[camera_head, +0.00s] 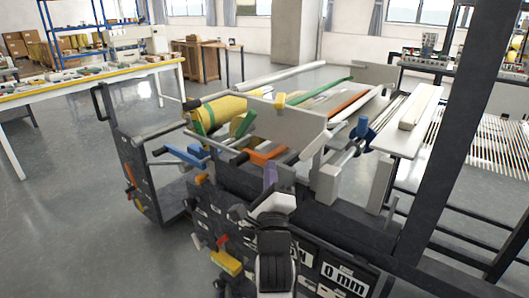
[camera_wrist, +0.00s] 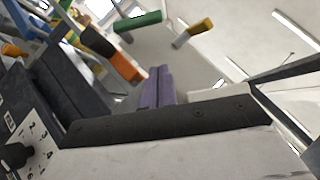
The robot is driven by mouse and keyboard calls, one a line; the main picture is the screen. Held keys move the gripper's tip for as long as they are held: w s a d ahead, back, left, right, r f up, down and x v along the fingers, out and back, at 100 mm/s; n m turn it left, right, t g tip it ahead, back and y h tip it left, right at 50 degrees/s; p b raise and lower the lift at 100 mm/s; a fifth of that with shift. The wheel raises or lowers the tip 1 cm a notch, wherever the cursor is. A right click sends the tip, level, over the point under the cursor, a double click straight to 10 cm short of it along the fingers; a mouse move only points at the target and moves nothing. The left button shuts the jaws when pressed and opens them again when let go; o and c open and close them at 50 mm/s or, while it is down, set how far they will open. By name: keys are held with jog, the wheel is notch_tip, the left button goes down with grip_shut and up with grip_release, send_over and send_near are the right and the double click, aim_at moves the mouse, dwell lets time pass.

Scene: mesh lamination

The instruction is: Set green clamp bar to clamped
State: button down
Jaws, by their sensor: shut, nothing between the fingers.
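A long green bar (camera_head: 320,92) lies slantwise across the top of the machine, behind a pale upright plate. A green lever handle (camera_head: 243,124) stands tilted up at the machine's near side, left of the plate. A green grip end (camera_wrist: 138,22) also shows at the top of the wrist view. I cannot tell whether the bar is clamped. My gripper (camera_head: 270,172), with purple fingers, is below and right of the green handle, apart from it. In the wrist view my gripper (camera_wrist: 158,72) is shut and empty.
An orange handle (camera_head: 265,155) lies close beyond my fingers, and shows in the wrist view (camera_wrist: 125,65). A blue handle (camera_head: 182,154) sticks out left. A yellow roll (camera_head: 225,110) and an orange bar (camera_head: 347,104) are nearby. Floor is clear left of the machine.

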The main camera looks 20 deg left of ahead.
jog(key=p+x, duration=0.1)
jog(key=x, duration=0.2)
jog(key=a+p+x, duration=0.1)
jog(key=x, duration=0.3)
jog(key=s+r+p+x, duration=0.1)
jog(key=x, duration=0.2)
jog(key=shift+w+a+r+p, duration=0.15)
jog(key=shift+w+a+p, duration=0.2)
jog(key=shift+w+a+r, duration=0.25)
jog(key=shift+a+r, duration=0.05)
jog(key=shift+a, duration=0.25)
jog(key=shift+a+r+p, duration=0.2)
jog(key=shift+p, duration=0.25)
